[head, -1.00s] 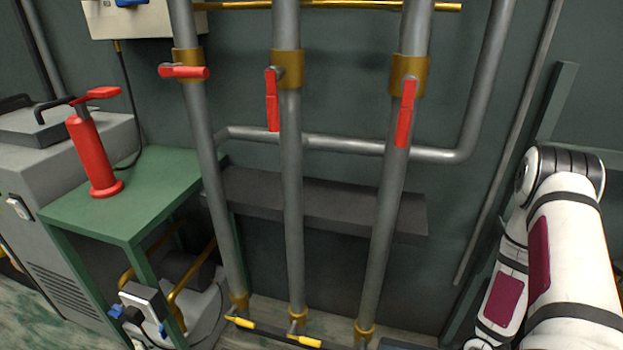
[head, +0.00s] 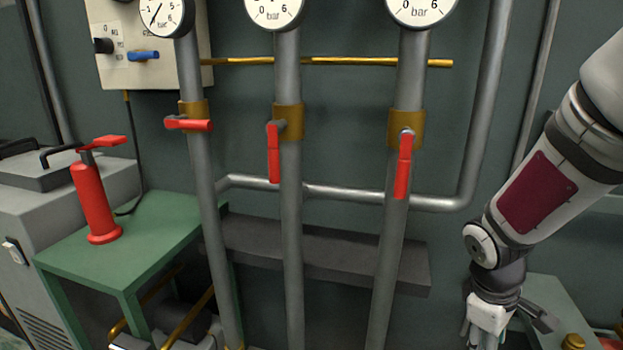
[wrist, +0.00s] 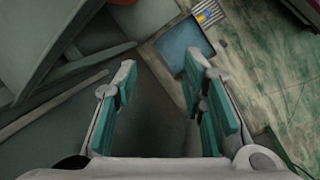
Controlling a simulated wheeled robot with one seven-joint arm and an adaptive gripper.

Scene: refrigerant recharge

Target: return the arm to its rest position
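My arm (head: 540,190) comes down from the upper right of the head view, bent at a joint near the right pipe. Its lower end, with part of my gripper (head: 487,325), is at the bottom edge, so the fingertips are cut off there. In the wrist view my gripper (wrist: 160,95) is open. Its two teal-padded fingers stand well apart with nothing between them. Below it are dark floor and a blue-grey panel (wrist: 185,48).
Three vertical pipes carry red valve handles (head: 188,124) and gauges (head: 275,10). A red pump (head: 94,203) stands on a green table (head: 150,245) at left. A dark shelf (head: 320,250) runs behind the pipes. A green surface with a brass fitting (head: 572,342) is at lower right.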

